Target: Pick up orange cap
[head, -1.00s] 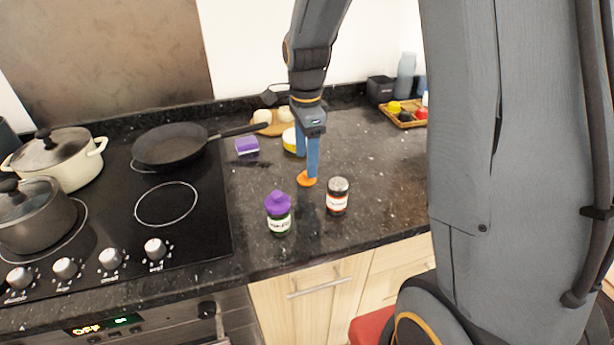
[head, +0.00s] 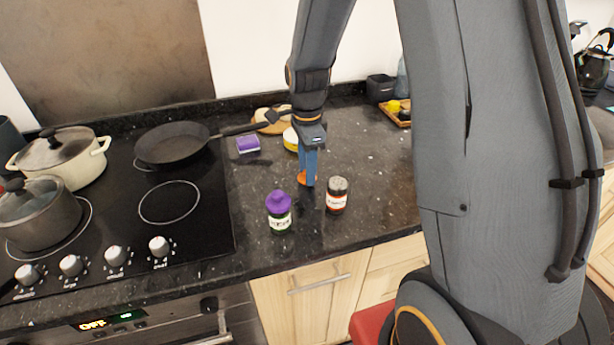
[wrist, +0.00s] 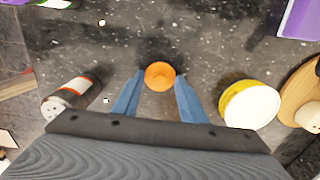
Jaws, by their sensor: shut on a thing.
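The orange cap (head: 301,178) is small and round, behind the two jars on the dark granite counter in the head view. My gripper (head: 309,182) points down with its blue fingers at the cap and partly hides it. In the wrist view the cap (wrist: 160,76) lies between the two fingertips of my gripper (wrist: 160,78), which is shut on it. I cannot tell whether the cap is clear of the counter.
A purple-lidded jar (head: 279,212) and a dark spice jar (head: 337,195) stand in front of my gripper. A purple-and-white block (head: 248,145), a yellow tin (head: 291,139) and a black pan (head: 172,146) lie behind or left. Counter to the right is partly clear.

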